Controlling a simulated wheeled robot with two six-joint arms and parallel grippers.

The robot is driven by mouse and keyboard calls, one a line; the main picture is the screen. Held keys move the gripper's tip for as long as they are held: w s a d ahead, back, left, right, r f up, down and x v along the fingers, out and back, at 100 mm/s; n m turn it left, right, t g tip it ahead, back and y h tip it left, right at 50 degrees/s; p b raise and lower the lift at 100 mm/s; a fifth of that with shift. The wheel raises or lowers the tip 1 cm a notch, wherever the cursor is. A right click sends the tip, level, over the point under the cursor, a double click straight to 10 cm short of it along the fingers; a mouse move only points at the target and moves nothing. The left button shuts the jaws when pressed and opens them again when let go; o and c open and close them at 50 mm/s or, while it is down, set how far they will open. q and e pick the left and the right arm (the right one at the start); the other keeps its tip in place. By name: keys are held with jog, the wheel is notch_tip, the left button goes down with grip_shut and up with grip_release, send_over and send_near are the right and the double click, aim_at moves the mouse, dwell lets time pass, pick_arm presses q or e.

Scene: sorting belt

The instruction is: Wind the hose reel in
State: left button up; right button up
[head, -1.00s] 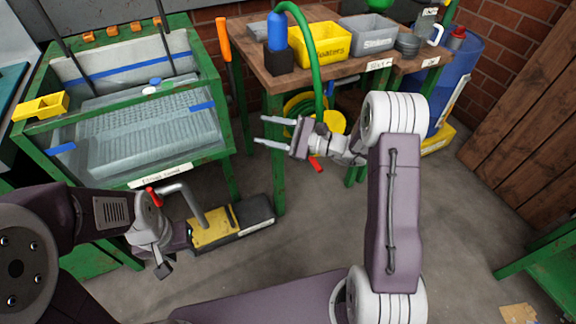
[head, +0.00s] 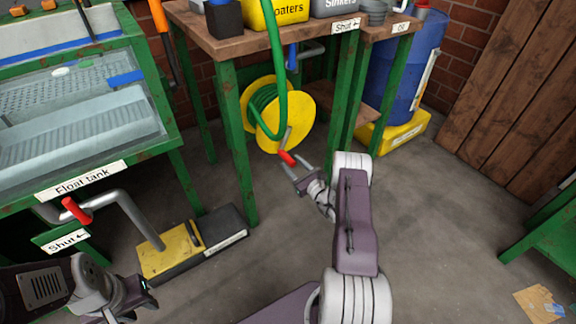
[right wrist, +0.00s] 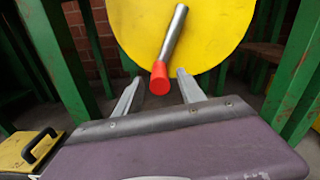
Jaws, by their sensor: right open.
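The hose reel (head: 299,112) is a yellow disc with green hose (head: 264,97) wound behind it, under the wooden bench. Its crank has a metal rod (right wrist: 174,35) and a red grip (head: 287,158). My right gripper (head: 299,172) is open right at the grip. In the right wrist view, the red grip (right wrist: 160,80) points at the camera between the two fingertips (right wrist: 158,78), with the fingers apart from it. The grip's far side is hidden. My left gripper (head: 143,296) is low at the left, away from the reel; its jaws are too unclear to read.
The green bench leg (head: 238,145) stands just left of the reel. A blue barrel (head: 404,75) on a yellow base is to the right. The float tank (head: 80,135), with a red-handled pipe (head: 77,210), is at the left. Floor in front of the reel is clear.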

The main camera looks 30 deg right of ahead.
aim_at(288, 159)
jog(key=w, duration=0.1)
jog(key=w+b, duration=0.1)
jog(key=shift+w+a+f, duration=0.1)
jog(key=shift+w+f, duration=0.05)
jog(key=shift+w, duration=0.15)
jog(key=shift+w+r, duration=0.2)
jog(key=shift+w, duration=0.1)
jog(key=shift+c, duration=0.4)
grip_shut()
dwell(0.6)
